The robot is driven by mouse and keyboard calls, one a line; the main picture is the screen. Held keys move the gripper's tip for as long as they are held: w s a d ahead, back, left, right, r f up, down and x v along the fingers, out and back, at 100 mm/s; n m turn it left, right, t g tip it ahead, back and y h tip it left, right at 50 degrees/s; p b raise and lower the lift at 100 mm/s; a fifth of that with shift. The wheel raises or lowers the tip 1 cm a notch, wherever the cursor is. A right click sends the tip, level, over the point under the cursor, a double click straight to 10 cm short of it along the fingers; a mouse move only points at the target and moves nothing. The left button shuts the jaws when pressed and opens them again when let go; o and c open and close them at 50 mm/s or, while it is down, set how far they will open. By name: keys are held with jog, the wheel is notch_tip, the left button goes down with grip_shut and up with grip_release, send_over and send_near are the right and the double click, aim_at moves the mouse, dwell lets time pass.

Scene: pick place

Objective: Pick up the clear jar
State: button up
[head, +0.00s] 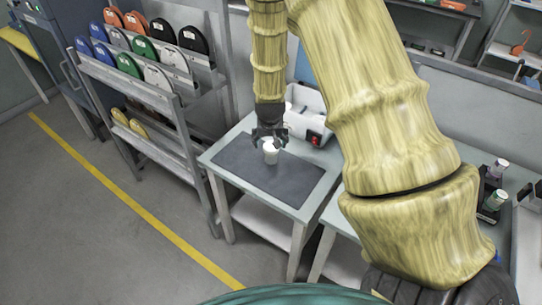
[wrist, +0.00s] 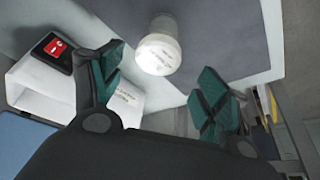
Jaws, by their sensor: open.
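The clear jar (head: 270,153) shows as a small pale, whitish jar standing on a dark grey mat (head: 287,181) on a small table. In the wrist view the jar (wrist: 158,52) is at the upper middle, seen from above with its whitish round top toward me. My gripper (head: 269,139) is just above the jar in the head view. In the wrist view my gripper (wrist: 160,80) has its green-padded fingers spread apart, with the jar just beyond and between them. The fingers do not appear to touch it.
A white box (head: 305,110) with a red and black part stands at the table's back; this box (wrist: 40,85) is left in the wrist view. A rack (head: 150,85) of coloured discs stands left of the table. Another table (head: 500,225) with small bottles is at right. The mat's front is clear.

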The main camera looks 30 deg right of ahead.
aim_at(271, 146)
jog(key=x, duration=0.3)
jog(key=shift+w+f+p, duration=0.15)
jog(key=shift+f+p, duration=0.15)
jog(key=shift+p, duration=0.05)
jog(key=shift+s+p+x, duration=0.15)
jog(key=shift+p+x, duration=0.3)
jog(key=shift+x, duration=0.4)
jog(key=shift+s+p+x, duration=0.15)
jog(key=shift+p+x, duration=0.3)
jog(key=shift+x, duration=0.35)
jog(key=shift+p+x, duration=0.3)
jog(key=shift+x, duration=1.05)
jog(key=shift+s, duration=0.1)
jog(key=c, duration=1.4)
jog(key=shift+r, duration=0.1)
jog(key=shift+c, duration=0.2)
